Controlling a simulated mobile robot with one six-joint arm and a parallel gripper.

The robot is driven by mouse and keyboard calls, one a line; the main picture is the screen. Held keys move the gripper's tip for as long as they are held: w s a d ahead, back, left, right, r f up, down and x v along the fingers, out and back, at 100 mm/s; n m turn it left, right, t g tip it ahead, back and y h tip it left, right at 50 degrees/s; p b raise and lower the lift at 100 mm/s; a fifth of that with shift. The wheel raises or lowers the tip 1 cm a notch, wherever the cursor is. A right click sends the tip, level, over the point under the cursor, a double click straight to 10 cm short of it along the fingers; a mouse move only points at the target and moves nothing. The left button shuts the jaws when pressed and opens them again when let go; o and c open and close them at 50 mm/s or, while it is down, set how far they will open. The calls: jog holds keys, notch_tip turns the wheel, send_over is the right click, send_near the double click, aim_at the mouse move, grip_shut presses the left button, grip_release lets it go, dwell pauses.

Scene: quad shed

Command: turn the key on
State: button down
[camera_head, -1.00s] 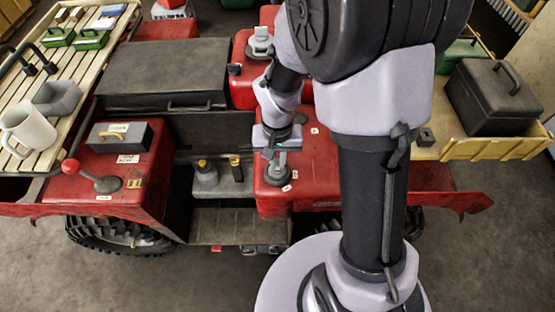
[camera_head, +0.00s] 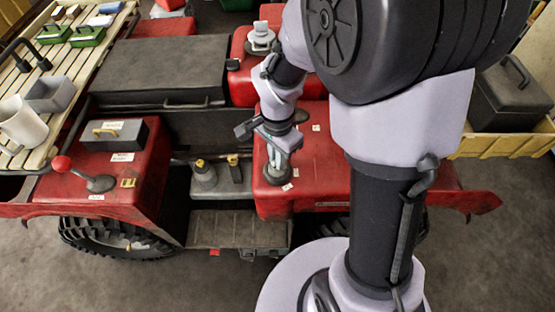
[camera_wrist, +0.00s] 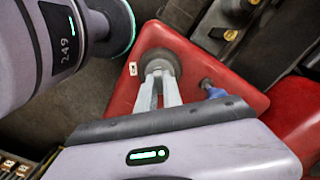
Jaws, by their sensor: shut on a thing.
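The key switch has a round dark grey base (camera_head: 277,176) on top of the red fender (camera_head: 335,175), and it also shows in the wrist view (camera_wrist: 162,58). My gripper (camera_head: 281,160) points down at it from above. In the wrist view its two pale fingers (camera_wrist: 157,76) close together at the centre of the base, shut on the key. The key itself is mostly hidden between the fingertips, so its exact angle cannot be told.
A blue-grey knob (camera_wrist: 213,90) stands beside the switch on the red fender. A red-knobbed lever (camera_head: 88,176) and a dark box (camera_head: 115,134) are on the left fender. Two yellow-capped grey fittings (camera_head: 220,172) sit between the fenders.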

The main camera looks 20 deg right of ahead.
jog(key=shift+m, duration=0.3)
jog(key=shift+f+m+b, duration=0.2)
jog(key=shift+m+b, duration=0.6)
jog(key=shift+m, duration=0.4)
jog(key=shift+r+m+b, duration=0.15)
jog(key=shift+m+b, duration=0.15)
jog(key=shift+m, duration=0.7)
jog(key=c, duration=1.5)
grip_release()
jog(key=shift+r, duration=0.15)
notch_tip(320, 180, up, 8)
jog(key=p, duration=0.6)
jog(key=shift+p, duration=0.4)
